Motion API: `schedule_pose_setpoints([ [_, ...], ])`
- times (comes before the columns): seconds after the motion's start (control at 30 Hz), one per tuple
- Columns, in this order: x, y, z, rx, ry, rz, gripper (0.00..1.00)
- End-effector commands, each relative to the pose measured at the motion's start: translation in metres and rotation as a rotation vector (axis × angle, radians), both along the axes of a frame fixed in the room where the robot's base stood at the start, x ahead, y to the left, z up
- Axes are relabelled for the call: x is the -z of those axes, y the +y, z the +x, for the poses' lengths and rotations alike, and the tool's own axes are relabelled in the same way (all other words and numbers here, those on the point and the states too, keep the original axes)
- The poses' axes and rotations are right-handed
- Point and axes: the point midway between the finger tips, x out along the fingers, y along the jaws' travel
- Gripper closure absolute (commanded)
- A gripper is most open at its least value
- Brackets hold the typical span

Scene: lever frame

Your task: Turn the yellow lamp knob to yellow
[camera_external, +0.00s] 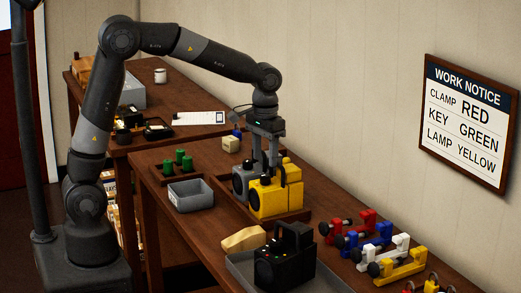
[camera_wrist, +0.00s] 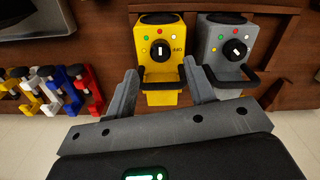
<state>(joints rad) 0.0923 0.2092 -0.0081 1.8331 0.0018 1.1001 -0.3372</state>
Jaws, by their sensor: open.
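The yellow lamp (camera_external: 273,199) stands beside the grey lamp (camera_external: 241,184) on the table, and both have a black handle. In the wrist view the yellow lamp (camera_wrist: 175,97) faces me. Its round black knob (camera_wrist: 160,49) carries a white pointer mark that looks about vertical in the picture. Several small coloured dots surround the knob. The grey lamp (camera_wrist: 218,38) is to its right with a similar knob. My gripper (camera_external: 267,158) points down over the lamps. In the wrist view its two fingers (camera_wrist: 160,66) are spread apart in front of the yellow lamp, with nothing visibly held between them.
A wall notice (camera_external: 465,123) reads clamp red, key green, lamp yellow. A grey bin (camera_external: 191,196), green pieces (camera_external: 184,164), a black box (camera_external: 284,258), a tan block (camera_external: 243,239) and coloured clamps (camera_external: 383,238) stand around the lamps. Dark handles project from both lamps near my fingers.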

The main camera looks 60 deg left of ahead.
Motion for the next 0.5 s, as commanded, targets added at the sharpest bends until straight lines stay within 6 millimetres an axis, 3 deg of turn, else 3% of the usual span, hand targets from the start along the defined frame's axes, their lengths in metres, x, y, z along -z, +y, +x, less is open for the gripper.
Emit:
schedule_pose_setpoints([
  [0.2,0.037,0.0,0.0,0.0,0.002,0.001,0.51],
  [0.5,0.054,0.0,0.0,0.0,-0.001,0.0,0.51],
])
